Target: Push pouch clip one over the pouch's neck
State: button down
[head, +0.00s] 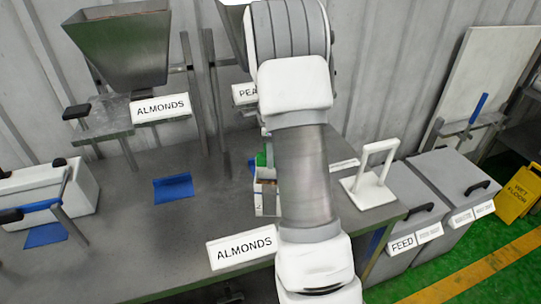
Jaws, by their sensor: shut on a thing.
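My arm crosses the middle of the head view from the top to the bottom edge and hides much of the bench behind it. My gripper cannot be made out; it is not visible past the arm links. A small light box-like thing (266,200) with a dark mark on it shows just left of my arm on the bench. A small green thing (261,159) shows just above it, partly hidden by my arm. I cannot tell whether either one is the pouch or pouch clip one, nor see a pouch neck.
The grey bench (130,225) bears a blue bent plate (173,188), a white frame stand (370,180) and an ALMONDS sign (242,247). A metal hopper (125,45) stands at the back left, a white machine (50,190) at left. FEED bins (440,175) stand right.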

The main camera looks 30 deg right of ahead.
jog(key=c, duration=0.6)
grip_release()
notch_tip(320, 180, up, 18)
jog(key=shift+f, duration=0.25)
